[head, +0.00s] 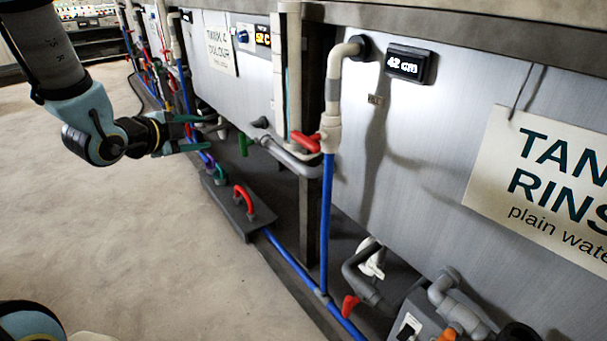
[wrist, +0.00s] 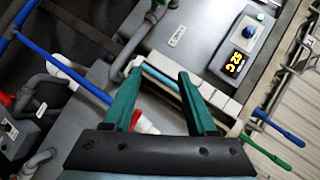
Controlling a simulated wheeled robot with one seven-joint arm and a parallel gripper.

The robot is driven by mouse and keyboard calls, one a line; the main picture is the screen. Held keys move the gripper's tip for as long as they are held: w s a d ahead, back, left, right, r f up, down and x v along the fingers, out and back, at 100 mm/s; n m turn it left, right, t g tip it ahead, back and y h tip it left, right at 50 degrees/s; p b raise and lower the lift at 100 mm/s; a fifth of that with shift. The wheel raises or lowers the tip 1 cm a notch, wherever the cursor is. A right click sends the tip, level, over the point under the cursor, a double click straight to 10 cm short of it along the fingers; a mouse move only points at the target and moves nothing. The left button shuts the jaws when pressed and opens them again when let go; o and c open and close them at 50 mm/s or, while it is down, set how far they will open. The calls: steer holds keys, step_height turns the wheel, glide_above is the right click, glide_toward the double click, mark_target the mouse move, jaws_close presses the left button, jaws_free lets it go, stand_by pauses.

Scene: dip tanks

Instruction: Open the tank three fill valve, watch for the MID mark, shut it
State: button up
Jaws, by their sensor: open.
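My gripper (head: 188,133) is open and empty, reaching toward the tank row at left in the head view; its two green fingers also show in the wrist view (wrist: 158,88). A red valve handle (head: 306,142) sits on a pale pipe fitting to its right, above a blue pipe. In the wrist view a red and white fitting (wrist: 146,123) is partly hidden behind my gripper's palm. A pale upright with a thin blue tube (wrist: 160,77) shows between and beyond the fingers. No tank three label is readable, so I cannot tell which valve is its own. No MID mark is legible.
A rinse tank sign (head: 550,180) and a 42 cm display (head: 407,65) are at right. The floor (head: 150,240) at left is clear.

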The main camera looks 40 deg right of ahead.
steer(key=s+d+f+m+g+h+b, duration=0.4)
steer(key=s+d+m, duration=0.2)
steer(key=s+d, duration=0.1)
steer(key=m+g+h+b, duration=0.2)
steer(key=m+g, duration=0.2)
steer(key=m, duration=0.1)
glide_toward(301, 143)
steer(key=shift+n+t, duration=0.3)
steer(key=d, duration=0.7)
steer(key=s+d, duration=0.1)
steer(key=d, duration=0.3)
steer(key=shift+f+p, duration=0.15)
steer(key=shift+p, duration=0.2)
jaws_close()
